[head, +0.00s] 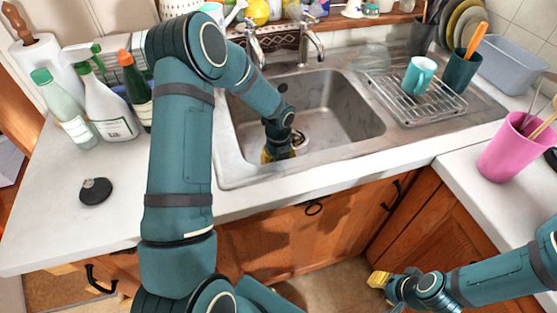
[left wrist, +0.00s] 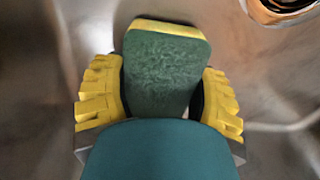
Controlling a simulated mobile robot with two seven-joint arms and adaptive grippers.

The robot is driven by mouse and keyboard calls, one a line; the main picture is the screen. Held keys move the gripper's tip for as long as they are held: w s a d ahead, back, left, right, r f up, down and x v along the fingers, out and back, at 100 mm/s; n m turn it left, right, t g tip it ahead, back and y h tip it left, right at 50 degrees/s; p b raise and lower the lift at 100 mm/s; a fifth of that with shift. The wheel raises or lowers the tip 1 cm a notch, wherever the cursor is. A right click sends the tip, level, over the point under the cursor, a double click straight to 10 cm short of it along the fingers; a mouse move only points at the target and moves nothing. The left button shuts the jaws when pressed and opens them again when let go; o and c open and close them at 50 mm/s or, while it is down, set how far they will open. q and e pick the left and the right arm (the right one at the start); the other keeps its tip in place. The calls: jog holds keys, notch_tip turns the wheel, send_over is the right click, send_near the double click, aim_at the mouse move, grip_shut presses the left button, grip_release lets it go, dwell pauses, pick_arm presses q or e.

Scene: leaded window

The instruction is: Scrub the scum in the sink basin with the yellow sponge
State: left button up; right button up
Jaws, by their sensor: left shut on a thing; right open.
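The sponge (left wrist: 165,72) shows in the left wrist view, with a green scouring face and a yellow edge at its far end. My left gripper (head: 278,152) reaches down into the steel sink basin (head: 345,105), near its front left. In the left wrist view its yellow fingers stand on either side of the sponge and hold it. The sponge's underside is hidden, so I cannot tell whether it touches the basin floor. I cannot clearly make out scum on the grey metal. My right gripper (head: 381,282) is open and empty, low in front of the cabinets.
The drain (head: 299,139) lies just right of my left gripper. The faucet (head: 312,45) stands behind the basin. A wire rack (head: 415,98) with a teal mug (head: 419,75) is at right. Spray bottles (head: 104,105) and a black plug (head: 95,190) are at left; a pink cup (head: 508,153) is far right.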

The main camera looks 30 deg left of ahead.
pick_arm(q)
jog(key=shift+f, duration=0.4)
